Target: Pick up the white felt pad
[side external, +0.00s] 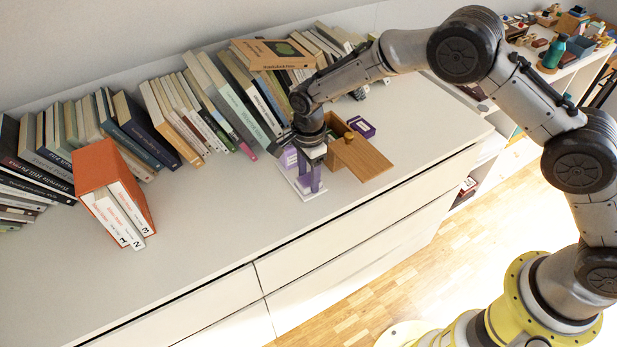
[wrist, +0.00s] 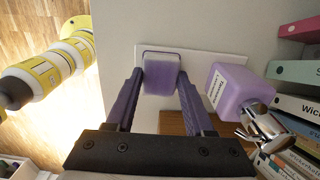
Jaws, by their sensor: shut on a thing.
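A flat white rectangular piece (wrist: 205,60) lies on the cabinet top beneath my gripper; it also shows in the side view (side external: 309,196). It is the only flat white thing by the gripper, but I cannot tell whether it is felt. My gripper (wrist: 160,78), pointing down in the side view (side external: 310,183), has its two purple fingers on either side of a pale lavender block (wrist: 161,80) and is shut on it. The block is above or on the white piece; I cannot tell if they touch.
A lavender bottle (wrist: 232,88) with a metal top stands close beside the fingers. A wooden box (side external: 362,155) with a tilted lid and a purple item (side external: 361,127) are to the right. Books (side external: 235,100) line the wall. An orange book set (side external: 112,180) stands left; the front-left top is clear.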

